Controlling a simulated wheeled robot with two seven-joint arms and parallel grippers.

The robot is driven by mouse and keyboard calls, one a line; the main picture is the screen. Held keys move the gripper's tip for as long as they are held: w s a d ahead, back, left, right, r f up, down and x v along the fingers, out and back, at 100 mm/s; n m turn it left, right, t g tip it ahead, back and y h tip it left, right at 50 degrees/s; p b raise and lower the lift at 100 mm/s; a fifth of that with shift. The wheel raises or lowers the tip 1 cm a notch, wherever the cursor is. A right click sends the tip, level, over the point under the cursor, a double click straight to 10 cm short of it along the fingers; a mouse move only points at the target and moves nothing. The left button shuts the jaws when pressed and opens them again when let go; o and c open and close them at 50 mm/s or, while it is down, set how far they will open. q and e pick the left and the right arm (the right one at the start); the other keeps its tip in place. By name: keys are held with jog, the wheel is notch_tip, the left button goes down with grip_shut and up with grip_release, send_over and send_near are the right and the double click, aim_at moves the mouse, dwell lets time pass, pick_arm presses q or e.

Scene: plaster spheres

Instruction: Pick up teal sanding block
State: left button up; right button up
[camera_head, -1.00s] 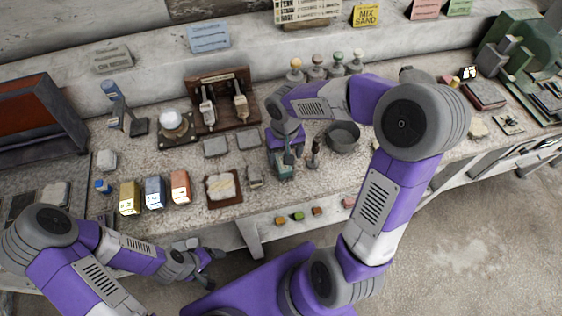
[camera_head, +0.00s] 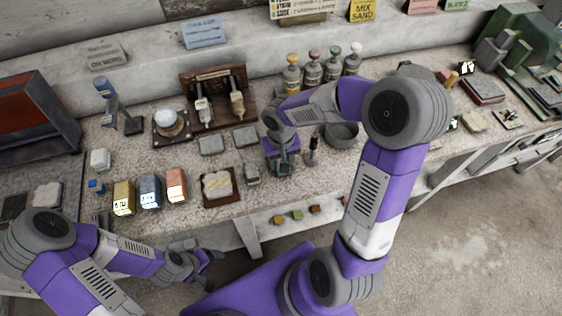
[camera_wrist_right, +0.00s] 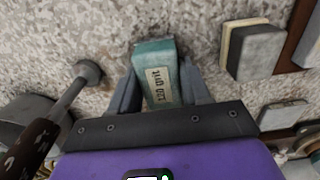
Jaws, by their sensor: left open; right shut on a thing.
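The teal sanding block (camera_wrist_right: 155,58), with a pale label, stands between the two fingers of my right gripper (camera_wrist_right: 160,88) in the right wrist view. The fingers are shut on its sides. In the head view the right gripper (camera_head: 283,165) points down over the bench, and the block shows only as a small dark teal patch (camera_head: 285,171) below it. I cannot tell whether the block touches the bench. My left gripper (camera_head: 208,266) is open and empty in front of the bench edge.
A bowl (camera_head: 342,134) and several bottles (camera_head: 312,68) stand behind. Yellow, blue and orange blocks (camera_head: 150,192) stand left along the front.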

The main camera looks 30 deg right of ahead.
notch_tip(320, 180, up, 10)
jog(key=p, duration=0.3)
dwell(0.3)
jog(key=o, duration=0.4)
jog(key=shift+c, duration=0.2)
jog(key=c, duration=0.4)
jog(key=shift+c, duration=0.2)
